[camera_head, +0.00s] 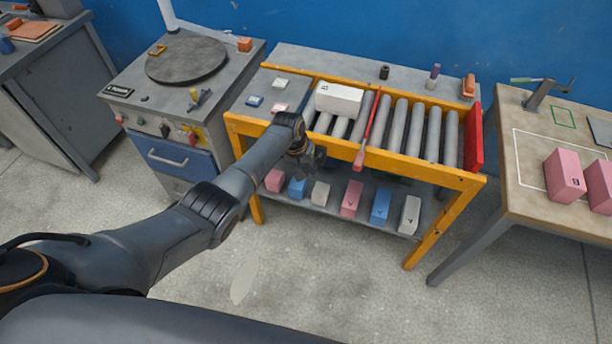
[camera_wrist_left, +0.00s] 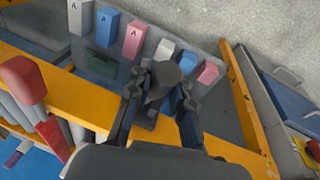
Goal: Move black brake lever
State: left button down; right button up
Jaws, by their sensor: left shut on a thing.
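The black brake lever shows in the left wrist view as a dark rounded knob (camera_wrist_left: 165,76) on the front side of the yellow roller conveyor frame. My left gripper (camera_wrist_left: 160,88) has its two fingers closed around this knob. In the head view my left gripper (camera_head: 308,160) is at the conveyor's front rail, left of the red lever, and its own wrist hides most of the black lever. The lever's lower part and pivot are hard to make out. My right gripper is in neither view.
A red lever (camera_head: 372,122) leans across the rollers beside a white block (camera_head: 338,99). Pink, blue and white blocks stand on the lower shelf (camera_head: 335,215). A grey turntable cabinet (camera_head: 188,60) is on the left, a table with pink blocks (camera_head: 564,175) on the right. The floor in front is clear.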

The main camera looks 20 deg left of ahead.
pick_arm(q)
jog(key=shift+w+r+g, duration=0.2)
jog(key=shift+r+g, duration=0.1)
dwell(0.4)
jog(key=c, duration=1.2)
grip_release()
jog(key=shift+o, duration=0.2)
jog(key=v, duration=1.2)
jog(key=shift+d, duration=0.1)
